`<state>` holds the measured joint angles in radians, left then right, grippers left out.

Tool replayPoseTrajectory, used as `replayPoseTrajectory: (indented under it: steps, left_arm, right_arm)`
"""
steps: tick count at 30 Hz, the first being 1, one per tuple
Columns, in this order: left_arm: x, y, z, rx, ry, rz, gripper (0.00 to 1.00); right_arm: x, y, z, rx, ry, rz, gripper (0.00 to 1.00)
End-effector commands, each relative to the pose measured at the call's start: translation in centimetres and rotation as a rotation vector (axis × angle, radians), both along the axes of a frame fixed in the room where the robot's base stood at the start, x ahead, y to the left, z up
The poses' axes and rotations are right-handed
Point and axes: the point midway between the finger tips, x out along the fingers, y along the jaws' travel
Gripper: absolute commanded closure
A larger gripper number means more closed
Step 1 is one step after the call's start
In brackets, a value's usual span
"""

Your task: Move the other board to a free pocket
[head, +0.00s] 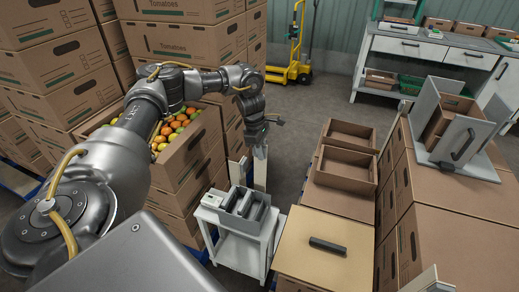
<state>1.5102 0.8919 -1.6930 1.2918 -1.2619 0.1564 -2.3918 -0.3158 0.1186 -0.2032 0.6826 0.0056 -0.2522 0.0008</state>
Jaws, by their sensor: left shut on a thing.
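My left gripper (262,141) points down above a small white stand (241,249). It is shut on a pale, narrow, upright piece (260,172), which looks like a board seen nearly edge-on. The hand hides its top. On the stand is a grey holder (233,219) with several upright slots. Dark gaps show between its walls, but I cannot tell which pockets are filled. A second pale upright piece (237,165) stands just left of the held one.
Empty cardboard trays (345,168), a tan lid with a dark handle (325,252) and a grey fixture (450,105) stand at right. A yellow pallet truck (292,72) is behind. Grey floor is clear between.

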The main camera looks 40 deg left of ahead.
Motion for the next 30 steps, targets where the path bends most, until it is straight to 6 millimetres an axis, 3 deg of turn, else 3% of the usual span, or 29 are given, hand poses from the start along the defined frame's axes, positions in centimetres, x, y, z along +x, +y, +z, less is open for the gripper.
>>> replayPoseTrajectory:
  steps: [30]
  left_arm:
    - [0.1, -0.17, -0.9, -0.001, 0.0, 0.001, 1.0]
  right_arm:
    - [0.04, -0.27, -0.32, -0.007, 0.001, -0.008, 0.57]
